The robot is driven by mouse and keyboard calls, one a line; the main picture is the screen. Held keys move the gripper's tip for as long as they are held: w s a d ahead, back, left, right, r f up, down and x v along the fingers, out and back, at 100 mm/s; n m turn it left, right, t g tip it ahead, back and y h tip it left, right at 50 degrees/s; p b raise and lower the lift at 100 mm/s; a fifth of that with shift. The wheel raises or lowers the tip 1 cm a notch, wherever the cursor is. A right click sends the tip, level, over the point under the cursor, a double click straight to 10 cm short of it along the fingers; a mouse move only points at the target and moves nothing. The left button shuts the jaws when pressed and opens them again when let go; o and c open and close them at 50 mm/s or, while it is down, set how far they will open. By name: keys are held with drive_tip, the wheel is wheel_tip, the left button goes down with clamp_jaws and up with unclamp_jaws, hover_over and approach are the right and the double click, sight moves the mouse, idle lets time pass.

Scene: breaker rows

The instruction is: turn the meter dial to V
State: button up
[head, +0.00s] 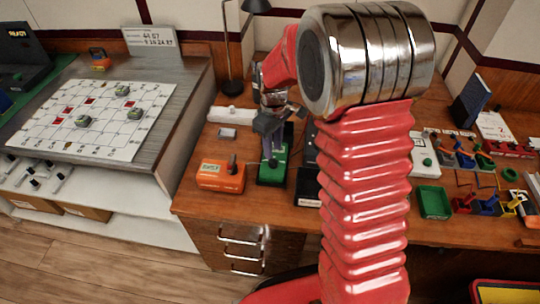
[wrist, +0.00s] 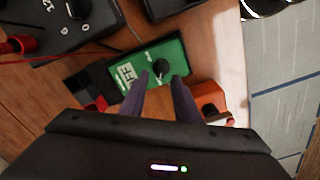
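A green-faced device (head: 272,172) lies on the wooden desk under my gripper (head: 270,143). In the wrist view its green face (wrist: 145,62) carries a round black knob (wrist: 162,67) and a white label. My fingers (wrist: 160,80) are apart, with their tips close to the knob, one towards each side. I cannot tell whether they touch it. A dark device with a black dial (wrist: 77,8) and white numbers is cut off at the upper left. No V mark is legible, so I cannot tell which dial is the meter's or where it points.
An orange box (head: 221,175) with a black handle stands left of the green device. A dark block with red parts (wrist: 95,90) adjoins the green face. A red plug and thin red wire lie at the wrist view's left. A black lamp (head: 232,85) stands behind.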

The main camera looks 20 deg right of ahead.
sight(273, 162)
drive_tip(key=shift+f, duration=2.25)
drive_tip(key=shift+c, duration=0.6)
clamp_jaws()
